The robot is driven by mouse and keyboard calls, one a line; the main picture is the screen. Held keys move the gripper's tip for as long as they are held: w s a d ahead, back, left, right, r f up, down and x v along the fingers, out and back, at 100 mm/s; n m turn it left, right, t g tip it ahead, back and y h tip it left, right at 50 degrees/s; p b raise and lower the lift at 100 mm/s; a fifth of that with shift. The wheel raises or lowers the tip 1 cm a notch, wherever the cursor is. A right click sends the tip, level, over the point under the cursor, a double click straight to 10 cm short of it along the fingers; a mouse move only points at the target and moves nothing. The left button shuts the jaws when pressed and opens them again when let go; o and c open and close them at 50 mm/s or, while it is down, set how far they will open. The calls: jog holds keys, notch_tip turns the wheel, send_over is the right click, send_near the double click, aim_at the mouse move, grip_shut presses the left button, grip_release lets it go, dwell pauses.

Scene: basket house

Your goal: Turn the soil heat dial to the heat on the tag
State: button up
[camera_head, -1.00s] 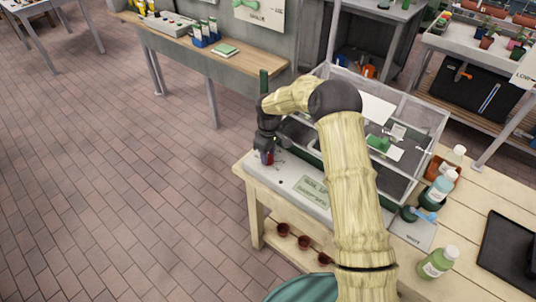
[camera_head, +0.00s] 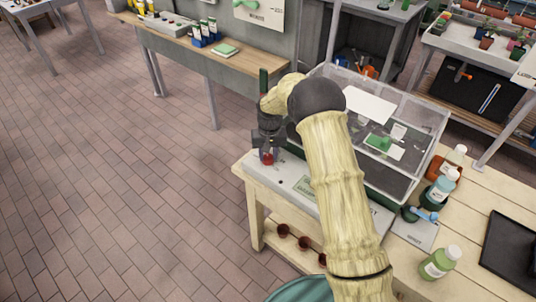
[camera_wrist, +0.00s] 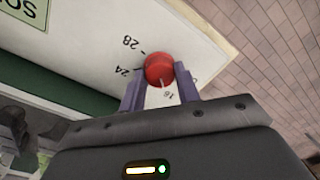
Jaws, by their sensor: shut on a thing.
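The soil heat dial is a round red knob (camera_wrist: 159,67) on a white panel (camera_wrist: 95,45) with printed numbers. In the wrist view, 28 and 24 read upside down beside it, and a smaller number, perhaps 16 or 18, shows between the fingers. A short pale mark on the knob points toward that smaller number. My gripper (camera_wrist: 160,80) is shut on the knob, one purple finger on each side. In the head view, my gripper (camera_head: 267,151) is at the panel's left end, with the red knob (camera_head: 268,158) below it. I cannot identify the tag or read its heat.
A clear-walled propagator (camera_head: 425,115) stands right behind the panel, with pale cards on top. Bottles (camera_head: 439,262) and a black tray (camera_head: 512,255) are on the bench to the right. Terracotta pots sit on the shelf below. The floor at left is clear.

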aim_at(269, 157)
jog(key=m, duration=0.4)
jog(key=shift+m, duration=0.3)
jog(key=m, duration=0.4)
jog(key=shift+m+p, duration=0.35)
jog(key=shift+m, duration=0.05)
jog(key=o, duration=1)
jog(key=shift+r, duration=0.1)
notch_tip(269, 157, up, 17)
jog(key=shift+s+d+r+b, duration=0.1)
jog(key=shift+s+d+b, duration=0.05)
jog(key=shift+b, duration=0.6)
